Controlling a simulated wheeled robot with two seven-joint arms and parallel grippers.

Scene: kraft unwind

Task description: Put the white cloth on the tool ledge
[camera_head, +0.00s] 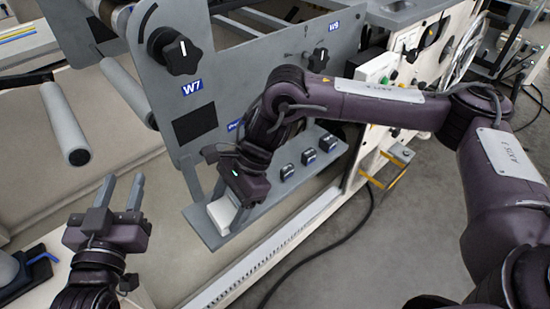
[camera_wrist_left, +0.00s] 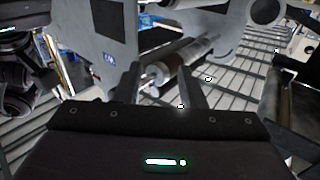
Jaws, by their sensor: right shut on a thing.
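The white cloth (camera_head: 222,213) is a small folded white block at the near left end of the grey tool ledge (camera_head: 210,237). My right gripper (camera_head: 233,203) comes down over the cloth from above and is shut on it. The cloth is at the ledge surface; whether its underside touches is hard to tell. The gripper hides part of it. My left gripper (camera_head: 121,195) is at the lower left, with its two fingers apart and nothing between them. Its fingers also show in the left wrist view (camera_wrist_left: 160,88), open and empty.
Several small dark blocks (camera_head: 308,156) stand in a row farther along the ledge. The grey panel with a W7 knob (camera_head: 181,55) rises behind it. Grey rollers (camera_head: 65,122) stick out at the left. A black cable (camera_head: 330,238) lies on the floor at right.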

